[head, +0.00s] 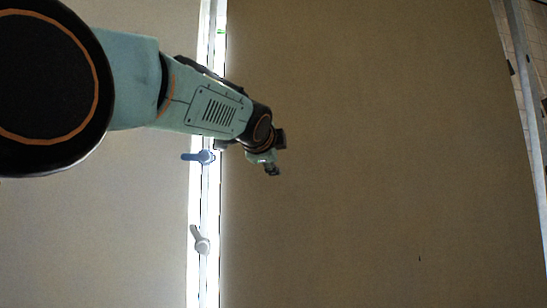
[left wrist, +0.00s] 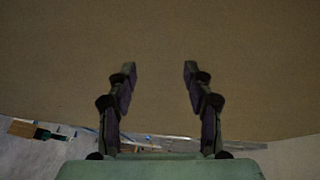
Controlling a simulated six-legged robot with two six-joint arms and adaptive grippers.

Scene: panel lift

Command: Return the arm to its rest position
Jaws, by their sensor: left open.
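My left arm (head: 205,105) comes in from the left in the head view and reaches across the bright vertical strip. Its gripper (head: 268,165) is small and dark there, in front of the brown panel. In the left wrist view the two fingers of my left gripper (left wrist: 159,68) stand apart with nothing between them. The brown panel (left wrist: 160,30) fills the view beyond the fingertips. My right gripper is not in view.
A bright vertical strip (head: 208,275) parts two brown panels. A blue handle (head: 198,157) and a white handle (head: 201,241) sit on it, below my arm. The right panel (head: 380,150) is broad and bare. A pale edge post (head: 523,80) stands at far right.

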